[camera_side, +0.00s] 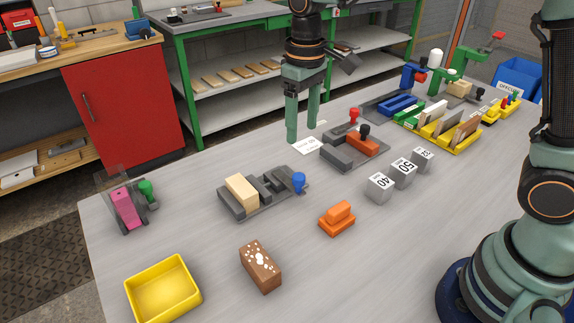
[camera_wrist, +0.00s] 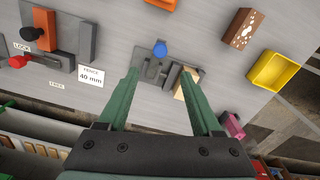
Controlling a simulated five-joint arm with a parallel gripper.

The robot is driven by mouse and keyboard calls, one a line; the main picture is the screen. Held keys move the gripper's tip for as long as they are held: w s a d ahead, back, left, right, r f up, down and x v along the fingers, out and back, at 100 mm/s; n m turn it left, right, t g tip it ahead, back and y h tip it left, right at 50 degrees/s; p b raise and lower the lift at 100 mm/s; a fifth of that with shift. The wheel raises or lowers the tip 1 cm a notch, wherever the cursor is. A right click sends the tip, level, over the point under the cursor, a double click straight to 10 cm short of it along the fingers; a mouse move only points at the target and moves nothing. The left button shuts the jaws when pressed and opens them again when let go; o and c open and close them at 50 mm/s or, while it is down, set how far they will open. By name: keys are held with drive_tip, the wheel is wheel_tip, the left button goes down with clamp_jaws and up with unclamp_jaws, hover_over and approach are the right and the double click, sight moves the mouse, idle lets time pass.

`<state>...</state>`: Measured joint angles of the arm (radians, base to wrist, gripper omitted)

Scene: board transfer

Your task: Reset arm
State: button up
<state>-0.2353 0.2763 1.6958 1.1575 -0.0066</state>
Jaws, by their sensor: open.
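My gripper (camera_side: 302,122) is open and empty, with its two green fingers pointing down above the far side of the grey table (camera_side: 225,160). In the wrist view my gripper (camera_wrist: 165,75) has its fingers spread apart. A grey fixture (camera_side: 265,197) with a blue knob (camera_side: 299,181) and a light wood block (camera_side: 241,191) stands in front of and left of the fingers in the side view. It also appears between and beyond the fingertips in the wrist view. No contact between the fingers and any object shows.
A fixture with a red block (camera_side: 362,144) and knobs stands right of my gripper. Grey numbered blocks (camera_side: 404,172), an orange piece (camera_side: 338,217), a brown speckled block (camera_side: 260,266), a yellow tray (camera_side: 191,307) and a pink piece (camera_side: 127,210) occupy the table. The front middle is mostly clear.

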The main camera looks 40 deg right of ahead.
drive_tip(key=s+d+r+m+t, duration=0.2)
drive_tip(key=s+d+r+t, duration=0.3)
drive_tip(key=s+d, duration=0.5)
drive_tip(key=shift+s+r+m, duration=0.25)
drive_tip(key=shift+s+m, duration=0.15)
drive_tip(key=shift+s, duration=0.95)
